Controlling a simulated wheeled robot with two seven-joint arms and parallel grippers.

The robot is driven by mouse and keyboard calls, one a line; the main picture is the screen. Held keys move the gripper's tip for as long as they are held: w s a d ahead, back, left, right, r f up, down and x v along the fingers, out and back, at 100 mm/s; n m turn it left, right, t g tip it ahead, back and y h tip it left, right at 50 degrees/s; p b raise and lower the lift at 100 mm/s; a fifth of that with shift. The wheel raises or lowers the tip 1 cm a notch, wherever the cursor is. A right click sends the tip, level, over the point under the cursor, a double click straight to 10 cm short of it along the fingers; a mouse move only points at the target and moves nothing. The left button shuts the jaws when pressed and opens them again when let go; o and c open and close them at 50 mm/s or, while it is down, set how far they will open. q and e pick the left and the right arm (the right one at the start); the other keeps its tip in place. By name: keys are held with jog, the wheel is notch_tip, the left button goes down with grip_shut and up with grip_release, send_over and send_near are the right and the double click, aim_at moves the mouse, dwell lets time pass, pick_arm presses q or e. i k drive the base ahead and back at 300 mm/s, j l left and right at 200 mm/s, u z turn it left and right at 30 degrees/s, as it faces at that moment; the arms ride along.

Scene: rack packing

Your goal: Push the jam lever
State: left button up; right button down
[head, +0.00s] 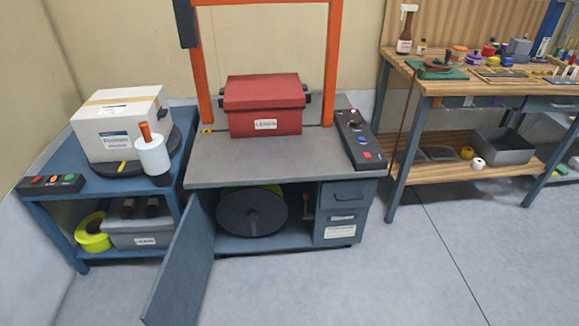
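A small red-knobbed lever (308,197) stands inside the open lower cabinet of the grey-blue machine (205,172), to the right of a large dark reel (250,212). It looks roughly upright; its lower part is small and hard to make out. It may be the jam lever, but no label shows. The cabinet door (180,262) hangs open toward the front left. Neither of my grippers is in view.
A red lidded box (262,108) sits on the machine under an orange frame (333,55). A control panel (358,140) is at its right. A blue table (40,190) at left holds a white carton (120,125). A workbench (440,85) is right. Floor (400,270) in front is clear.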

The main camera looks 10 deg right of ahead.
aim_at(306, 195)
jog(key=i+j+z, duration=0.1)
jog(key=i, duration=0.55)
jog(key=i+j, duration=0.1)
jog(key=i, duration=0.6)
jog(key=z, duration=0.05)
